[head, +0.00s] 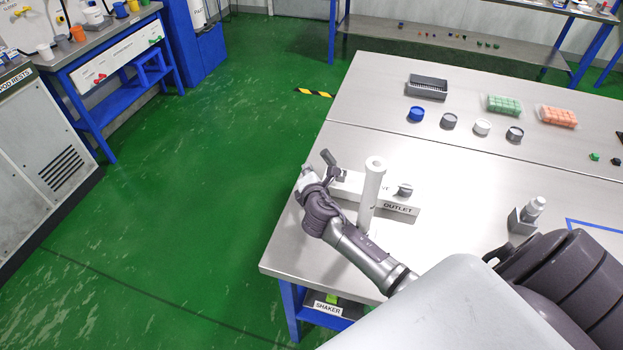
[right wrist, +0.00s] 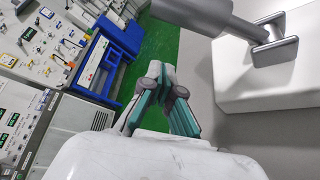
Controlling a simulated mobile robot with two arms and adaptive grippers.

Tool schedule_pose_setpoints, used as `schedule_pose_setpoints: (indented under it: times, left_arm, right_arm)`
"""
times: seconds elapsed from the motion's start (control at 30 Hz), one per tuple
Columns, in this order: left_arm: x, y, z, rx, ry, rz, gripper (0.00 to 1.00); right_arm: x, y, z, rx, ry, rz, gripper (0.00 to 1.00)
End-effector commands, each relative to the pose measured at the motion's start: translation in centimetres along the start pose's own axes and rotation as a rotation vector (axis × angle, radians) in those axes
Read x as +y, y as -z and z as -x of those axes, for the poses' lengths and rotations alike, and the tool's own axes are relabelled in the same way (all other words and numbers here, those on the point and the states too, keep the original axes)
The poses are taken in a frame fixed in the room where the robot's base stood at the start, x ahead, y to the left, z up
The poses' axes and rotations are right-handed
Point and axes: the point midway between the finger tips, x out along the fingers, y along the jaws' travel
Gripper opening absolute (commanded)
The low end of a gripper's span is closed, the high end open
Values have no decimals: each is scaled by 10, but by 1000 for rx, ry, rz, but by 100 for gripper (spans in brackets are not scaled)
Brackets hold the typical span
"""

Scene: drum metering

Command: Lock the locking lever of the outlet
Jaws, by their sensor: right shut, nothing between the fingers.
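The outlet (head: 349,183) is a low white block on the left part of the steel table, with an OUTLET label (head: 398,208) at its front. A dark grey lever (head: 328,158) sticks up at its left end, tilted. In the right wrist view a thick grey bar (right wrist: 232,24) crosses the top above a white block; I cannot tell for sure that it is this lever. My right gripper (head: 304,174) is just left of the lever, near the table's left edge. Its teal-padded fingers (right wrist: 172,92) are shut and empty, apart from the bar. My left gripper is not in view.
A grey knob (head: 404,190) is at the outlet's right. A small grey device (head: 526,215) stands farther right. Caps and trays line the back; the table between is clear.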

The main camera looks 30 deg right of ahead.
Motion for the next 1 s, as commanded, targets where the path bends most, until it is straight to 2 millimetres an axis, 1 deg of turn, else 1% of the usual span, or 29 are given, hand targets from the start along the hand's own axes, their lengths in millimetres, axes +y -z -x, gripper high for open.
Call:
schedule_pose_setpoints:
  times: [0.03, 0.1, 0.2, 0.4, 0.7, 0.77, 0.9, 1.0]
  left_arm:
    - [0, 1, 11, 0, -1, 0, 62]
    - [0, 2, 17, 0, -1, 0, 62]
    - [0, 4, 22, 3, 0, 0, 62]
    - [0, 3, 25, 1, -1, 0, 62]
    - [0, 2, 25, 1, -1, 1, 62]
    - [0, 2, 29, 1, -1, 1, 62]
    - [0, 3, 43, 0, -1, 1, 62]
    - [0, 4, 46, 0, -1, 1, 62]
  right_arm:
    - [4, -12, 4, -1, 1, 2, 0]
    - [3, -22, 9, -1, 1, 2, 0]
    - [2, -31, 12, 0, 2, 1, 0]
    - [0, -38, 15, 1, -1, 0, 0]
    - [0, -38, 15, 1, 0, 0, 0]
    - [2, -41, 16, 0, 0, 0, 0]
    - [5, -52, 23, -1, 1, 2, 0]
    - [4, -55, 24, -2, 0, 0, 0]
